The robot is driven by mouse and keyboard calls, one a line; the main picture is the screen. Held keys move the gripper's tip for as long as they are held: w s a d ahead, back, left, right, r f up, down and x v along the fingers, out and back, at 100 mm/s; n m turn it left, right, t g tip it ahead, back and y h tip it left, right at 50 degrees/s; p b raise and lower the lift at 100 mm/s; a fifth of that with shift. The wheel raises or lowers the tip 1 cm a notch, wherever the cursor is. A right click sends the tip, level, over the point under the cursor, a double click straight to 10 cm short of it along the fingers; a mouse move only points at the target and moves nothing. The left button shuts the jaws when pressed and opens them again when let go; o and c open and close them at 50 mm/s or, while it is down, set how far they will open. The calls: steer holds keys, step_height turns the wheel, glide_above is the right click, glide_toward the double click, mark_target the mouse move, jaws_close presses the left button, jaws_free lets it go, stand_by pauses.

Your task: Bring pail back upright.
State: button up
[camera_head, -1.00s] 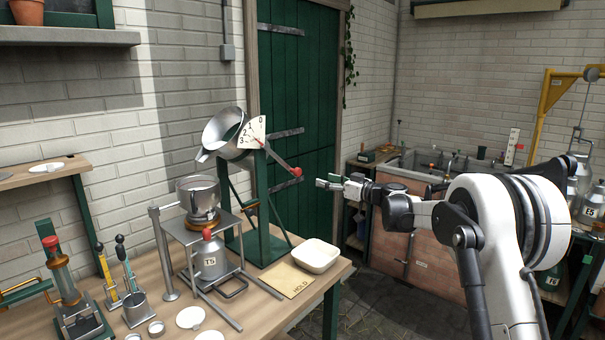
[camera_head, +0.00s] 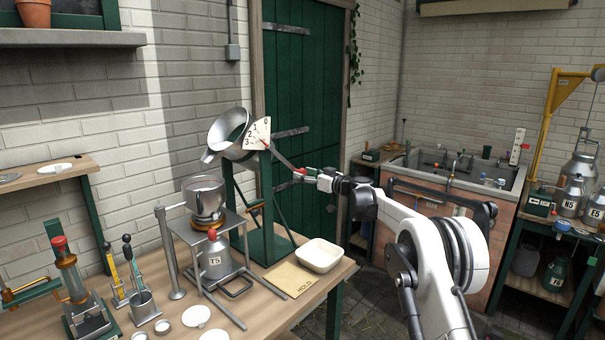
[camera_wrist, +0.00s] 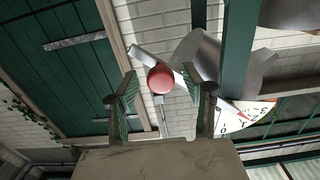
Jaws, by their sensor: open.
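The metal pail (camera_head: 214,146) hangs tilted on a green stand (camera_head: 265,225), its lip pointing down to the left above a smaller pot. A white dial (camera_head: 257,133) marked 0 to 3 sits beside it; I cannot read its pointer surely. A lever (camera_head: 283,160) slopes down right from the dial to a red knob (camera_head: 299,173). My gripper (camera_head: 306,175) is at the knob. In the wrist view, the red knob (camera_wrist: 161,80) shows between the two spread fingers of my gripper (camera_wrist: 160,88), with gaps on both sides. The pail (camera_wrist: 190,58) shows behind, partly hidden.
A cream tray (camera_head: 319,256) and a HOLD card (camera_head: 294,279) lie on the bench. The green door (camera_head: 305,90) is behind. Floor right of the bench is open.

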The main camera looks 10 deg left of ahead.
steer(key=shift+w+a, duration=0.35)
steer(key=shift+a, duration=0.15)
steer(key=shift+c, duration=0.3)
jaws_close()
